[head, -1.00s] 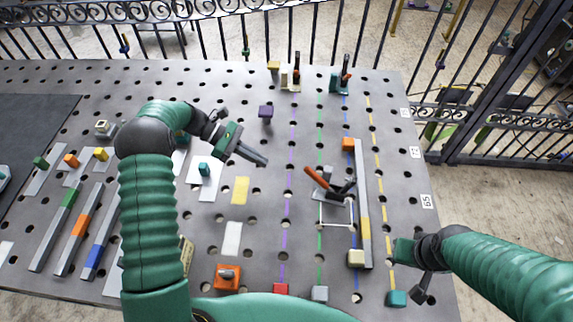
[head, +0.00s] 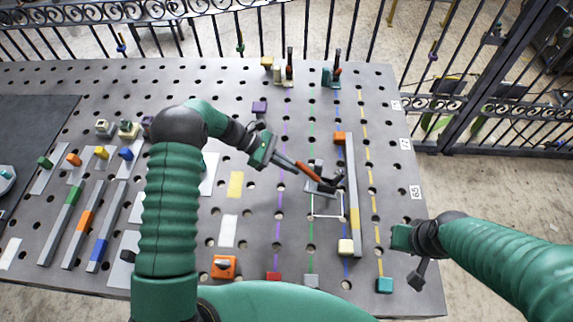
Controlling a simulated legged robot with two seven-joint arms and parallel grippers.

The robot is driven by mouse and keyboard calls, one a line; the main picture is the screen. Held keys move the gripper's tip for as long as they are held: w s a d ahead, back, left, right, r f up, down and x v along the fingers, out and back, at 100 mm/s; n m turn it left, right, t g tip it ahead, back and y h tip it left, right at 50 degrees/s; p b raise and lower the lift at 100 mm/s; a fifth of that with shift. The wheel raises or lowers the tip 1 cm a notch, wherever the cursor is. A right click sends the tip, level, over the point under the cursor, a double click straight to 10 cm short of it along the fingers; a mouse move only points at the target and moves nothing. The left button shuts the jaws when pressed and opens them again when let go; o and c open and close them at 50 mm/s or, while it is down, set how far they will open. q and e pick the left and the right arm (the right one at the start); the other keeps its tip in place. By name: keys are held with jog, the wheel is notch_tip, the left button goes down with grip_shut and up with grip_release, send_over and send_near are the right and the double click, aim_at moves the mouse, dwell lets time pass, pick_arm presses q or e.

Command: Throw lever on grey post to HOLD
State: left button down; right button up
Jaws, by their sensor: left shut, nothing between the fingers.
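A lever with an orange handle (head: 308,171) and dark metal parts stands on the right half of the perforated table, beside a small grey post (head: 318,169). The handle points up and left in the head view. My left gripper (head: 295,165) is shut and empty, its fingertips at the handle's outer end. I cannot tell whether they touch it. No HOLD marking is readable. My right gripper (head: 401,238) is at the table's right edge, away from the lever; its fingers do not show clearly.
A long grey bar (head: 351,190) with an orange block at its far end lies right of the lever. Two more upright clamps (head: 331,76) stand near the back fence. Coloured blocks and bars fill the left side.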

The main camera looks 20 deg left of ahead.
aim_at(304, 167)
pick_arm(q)
jog(key=shift+d+r+y+p, duration=0.2)
jog(key=shift+r+y+p, duration=0.45)
jog(key=shift+p, duration=0.4)
jog(key=shift+d+r+y+p, duration=0.3)
jog(key=shift+r+y+p, duration=0.25)
jog(key=shift+p, duration=0.35)
jog(key=d+r+y+p, duration=0.2)
jog(key=p, duration=0.3)
jog(key=shift+d+r+y, duration=0.35)
jog(key=shift+r+y, duration=0.05)
jog(key=d+y+p, duration=0.1)
jog(key=d+p, duration=0.1)
jog(key=d+r+y+p, duration=0.1)
jog(key=y+p, duration=0.1)
jog(key=p, duration=0.1)
jog(key=shift+s+d+y, duration=0.15)
jog(key=shift+d+y, duration=0.15)
jog(key=shift+d, duration=0.05)
jog(key=d+y+p, duration=0.1)
jog(key=d+y, duration=0.1)
jog(key=d, duration=0.1)
jog(key=shift+d+f, duration=0.1)
jog(key=shift+d, duration=0.3)
